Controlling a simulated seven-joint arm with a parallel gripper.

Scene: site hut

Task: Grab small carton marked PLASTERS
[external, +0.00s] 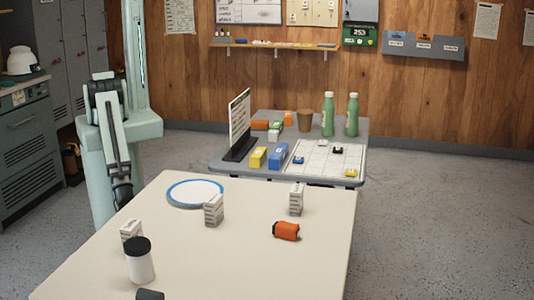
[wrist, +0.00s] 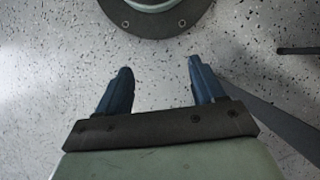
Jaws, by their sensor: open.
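Three small white-and-grey cartons stand upright on the cream table (external: 250,262). One carton (external: 213,210) is by the blue-rimmed plate, another carton (external: 296,199) is near the far right edge, and a third carton (external: 131,230) is at the left behind a jar. Their print is too small to read, so I cannot tell which says PLASTERS. My gripper (wrist: 159,66) is open and empty, its two blue fingers apart above the speckled floor. In the external view it hangs low by the table's left edge, away from all three cartons.
A white jar with black lid (external: 140,260), an orange cylinder (external: 286,231), the blue-rimmed plate (external: 195,193) and a dark object (external: 150,295) share the table. A grey table (external: 225,165) behind holds bottles, boxes and a sign. The cream table's front right is clear.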

